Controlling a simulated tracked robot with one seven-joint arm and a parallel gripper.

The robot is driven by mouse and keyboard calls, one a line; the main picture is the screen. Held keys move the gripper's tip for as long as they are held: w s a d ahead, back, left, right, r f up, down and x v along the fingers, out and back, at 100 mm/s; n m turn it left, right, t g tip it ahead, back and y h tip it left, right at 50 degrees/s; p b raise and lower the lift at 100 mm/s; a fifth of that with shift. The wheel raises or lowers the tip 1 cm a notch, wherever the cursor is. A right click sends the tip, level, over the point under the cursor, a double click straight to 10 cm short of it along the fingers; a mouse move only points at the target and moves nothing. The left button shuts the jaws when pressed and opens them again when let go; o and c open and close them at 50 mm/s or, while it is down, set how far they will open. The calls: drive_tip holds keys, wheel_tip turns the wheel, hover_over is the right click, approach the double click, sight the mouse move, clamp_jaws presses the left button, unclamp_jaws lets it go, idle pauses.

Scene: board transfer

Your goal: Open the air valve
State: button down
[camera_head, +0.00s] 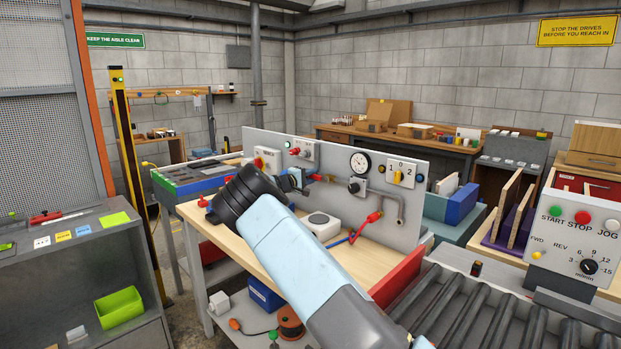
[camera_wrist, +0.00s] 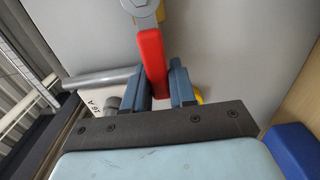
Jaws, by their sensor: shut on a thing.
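The air valve shows in the wrist view as a red lever handle (camera_wrist: 150,50) on a round grey metal hub (camera_wrist: 143,9). My gripper (camera_wrist: 164,83) is shut on the lower part of this handle, with one blue-grey finger on each side. In the head view my gripper (camera_head: 297,179) is at the left half of the grey upright panel (camera_head: 330,154). There my own wrist and arm cover part of the panel, and the valve is mostly hidden.
The panel also carries a pressure gauge (camera_head: 360,162), a yellow selector switch (camera_head: 398,177), a black knob (camera_head: 355,186) and a bent grey pipe (camera_head: 401,210). A white box (camera_head: 321,226) and a red plug (camera_head: 374,216) are in front of it. A roller conveyor (camera_head: 470,310) lies at right.

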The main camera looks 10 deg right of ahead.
drive_tip(key=c, duration=1)
unclamp_jaws()
drive_tip(key=shift+a+f, duration=0.1)
drive_tip(key=shift+f, duration=0.05)
drive_tip(key=v, duration=1.3)
drive_tip(key=shift+s+a, duration=0.2)
drive_tip(key=shift+a, duration=0.15)
drive_tip(key=shift+f, duration=0.1)
